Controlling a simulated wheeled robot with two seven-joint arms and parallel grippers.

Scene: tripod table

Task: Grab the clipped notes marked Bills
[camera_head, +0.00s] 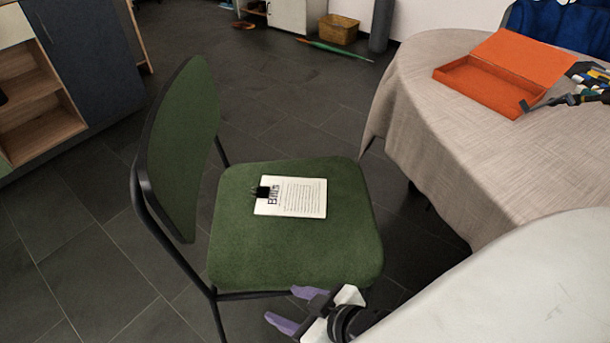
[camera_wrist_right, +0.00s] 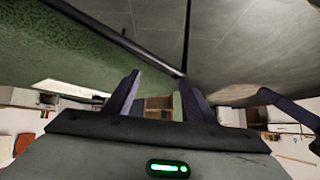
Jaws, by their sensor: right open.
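The clipped notes (camera_head: 298,197), a white sheaf with a black binder clip and the large word "Bills" at its left end, lie flat on the green chair seat (camera_head: 240,255). My right gripper (camera_head: 292,307) has purple fingers and is at the seat's front edge, below the notes in the head view. It is open, empty and apart from the notes. In the right wrist view its fingers (camera_wrist_right: 159,78) stand apart, with the green seat (camera_wrist_right: 50,50) at the left. A pale strip there (camera_wrist_right: 68,88) looks like the notes.
The chair's green backrest (camera_head: 185,140) rises left of the notes. A cloth-covered table (camera_head: 450,150) stands at the right with an open orange box (camera_head: 480,90) and a black object (camera_head: 565,99). The seat around the notes is clear.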

